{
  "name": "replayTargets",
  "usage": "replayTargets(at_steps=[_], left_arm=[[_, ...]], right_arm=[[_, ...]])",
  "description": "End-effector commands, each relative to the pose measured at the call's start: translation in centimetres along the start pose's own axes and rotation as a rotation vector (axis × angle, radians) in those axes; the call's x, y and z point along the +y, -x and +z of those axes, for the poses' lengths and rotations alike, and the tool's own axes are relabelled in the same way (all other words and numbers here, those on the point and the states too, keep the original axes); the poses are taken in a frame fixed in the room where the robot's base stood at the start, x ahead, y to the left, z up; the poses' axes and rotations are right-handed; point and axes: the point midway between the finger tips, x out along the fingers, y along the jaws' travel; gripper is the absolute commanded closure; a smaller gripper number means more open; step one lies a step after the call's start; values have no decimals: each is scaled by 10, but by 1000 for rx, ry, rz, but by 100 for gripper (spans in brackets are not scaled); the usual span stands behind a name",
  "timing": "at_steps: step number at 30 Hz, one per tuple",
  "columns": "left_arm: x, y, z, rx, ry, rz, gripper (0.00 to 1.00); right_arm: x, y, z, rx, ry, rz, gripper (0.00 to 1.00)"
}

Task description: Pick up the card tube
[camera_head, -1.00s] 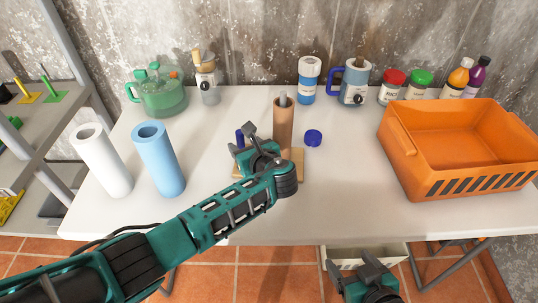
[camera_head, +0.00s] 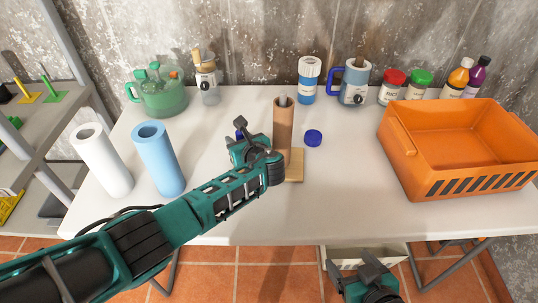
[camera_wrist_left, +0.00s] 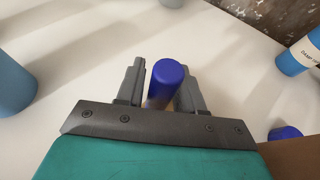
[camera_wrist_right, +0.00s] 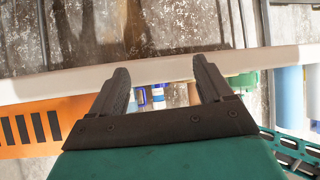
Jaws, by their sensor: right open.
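The card tube (camera_head: 284,125) is a brown cylinder standing upright over a grey post, on a small wooden base (camera_head: 295,168) at the middle of the table. My left gripper (camera_head: 241,133) is just left of the tube, apart from it. In the left wrist view its fingers (camera_wrist_left: 160,80) stand on either side of a blue cylinder (camera_wrist_left: 166,82); I cannot tell whether they grip it. The blue cylinder is mostly hidden in the head view. My right gripper (camera_wrist_right: 160,82) is open and empty, low in front of the table's edge (camera_head: 365,268).
White (camera_head: 102,160) and blue (camera_head: 158,158) rolls stand at left. A blue cap (camera_head: 313,138) lies right of the tube. An orange crate (camera_head: 445,187) occupies the right.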

Motion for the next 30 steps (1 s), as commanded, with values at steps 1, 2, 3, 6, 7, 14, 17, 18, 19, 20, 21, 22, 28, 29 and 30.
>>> replayTargets(at_steps=[1, 2, 3, 6, 7, 14, 17, 18, 19, 20, 21, 22, 28, 29, 30], left_arm=[[0, 0, 0, 0, 0, 0, 68], [0, 0, 0, 0, 0, 0, 71], [0, 0, 0, 0, 0, 0, 75], [0, 0, 0, 0, -1, 0, 85], [0, 0, 0, 0, -1, 0, 87], [0, 0, 0, 0, -1, 1, 100], [0, 0, 0, 0, -1, 1, 100], [0, 0, 0, 0, -1, 1, 100], [0, 0, 0, 0, -1, 1, 100], [0, 0, 0, 0, -1, 1, 100], [0, 0, 0, 0, -1, 1, 100], [0, 0, 0, 0, -1, 1, 100], [0, 0, 0, 0, -1, 1, 100], [0, 0, 0, 0, -1, 1, 100], [0, 0, 0, 0, -1, 1, 100]], right_arm=[[0, 0, 0, 0, 0, 0, 21], [0, 0, 0, 0, 0, 0, 21], [0, 0, 0, 0, 0, 0, 21], [0, 0, 0, 0, 0, 0, 21], [0, 0, 0, 0, 0, 0, 21], [0, 0, 0, 1, 3, 0, 23], [-4, -1, -6, 12, 58, -11, 23], [-7, -2, -12, 22, 109, -19, 23], [-10, -3, -16, 31, 159, -26, 23], [-14, -4, -22, 44, 221, -35, 23], [-20, -5, -31, 65, 316, -46, 23], [-25, -6, -38, 83, 398, -54, 23], [-34, -34, -128, 278, 286, -33, 23], [-35, -37, -143, 310, 261, -34, 23], [-37, -40, -164, 353, 227, -36, 23]])
